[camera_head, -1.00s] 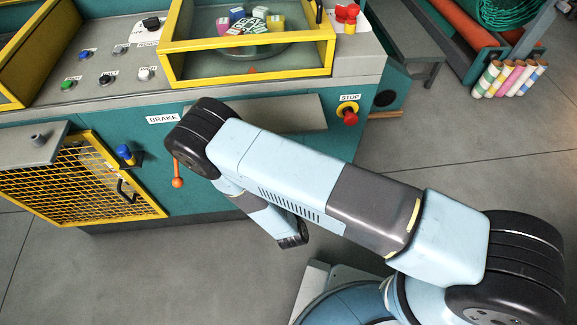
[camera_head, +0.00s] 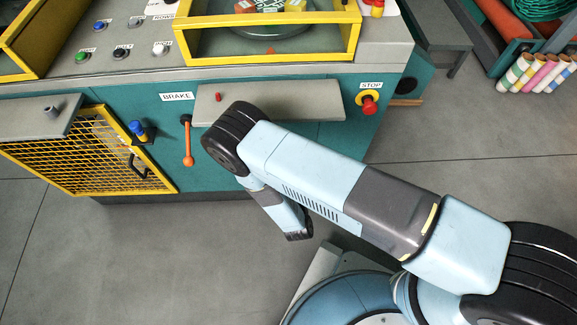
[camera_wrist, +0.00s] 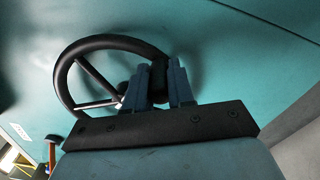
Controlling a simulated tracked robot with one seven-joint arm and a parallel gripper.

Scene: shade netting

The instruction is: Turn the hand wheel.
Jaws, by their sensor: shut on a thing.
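The hand wheel (camera_wrist: 66,66) shows in the wrist view as a black ring with metal spokes (camera_wrist: 96,76), in front of the teal panel. My gripper (camera_wrist: 159,76) is at the right part of its rim, with blue-grey fingers on both sides of a black part there, shut on it. The gripper's dark base hides the lower right of the wheel. In the head view my arm hides the wheel and gripper.
The teal machine (camera_head: 347,141) carries a brake lever with an orange handle (camera_head: 188,148), a red stop button (camera_head: 369,104) and a yellow mesh guard (camera_head: 90,160) standing out at the left. A grey shelf (camera_head: 300,102) juts out above my arm. Grey floor (camera_head: 480,190) is clear at right.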

